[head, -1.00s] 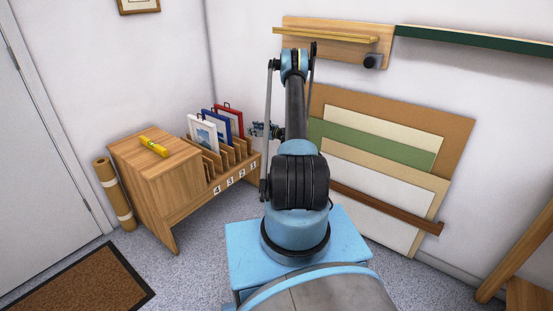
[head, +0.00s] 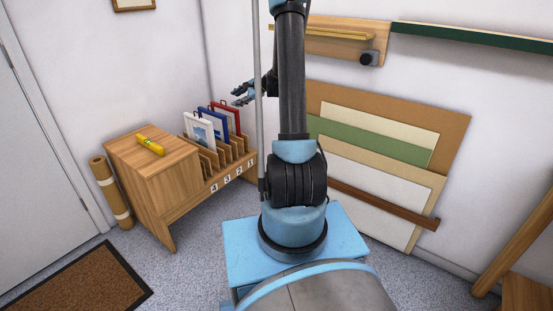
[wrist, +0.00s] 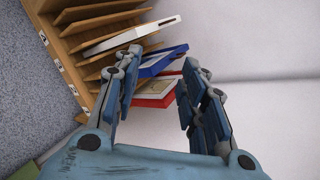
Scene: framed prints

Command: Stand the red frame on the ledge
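The red frame (head: 235,112) stands in the slotted wooden rack, at the end nearest the wall, with a small dark loop on top. My gripper (head: 241,94) is above and just beside it in the head view. In the wrist view my gripper (wrist: 160,58) is open and empty, its fingers spread to either side of the red frame (wrist: 155,98) and the blue frame (wrist: 165,60). Whether it touches either cannot be told. A wooden ledge board (head: 322,45) with a yellow-edged shelf is on the back wall, partly hidden by my arm.
A white frame (head: 198,131) stands in front of the blue one. A yellow spirit level (head: 150,146) lies on the cabinet (head: 150,175). A dark green ledge (head: 470,36) runs along the wall at right. Large boards (head: 440,115) lean below it.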

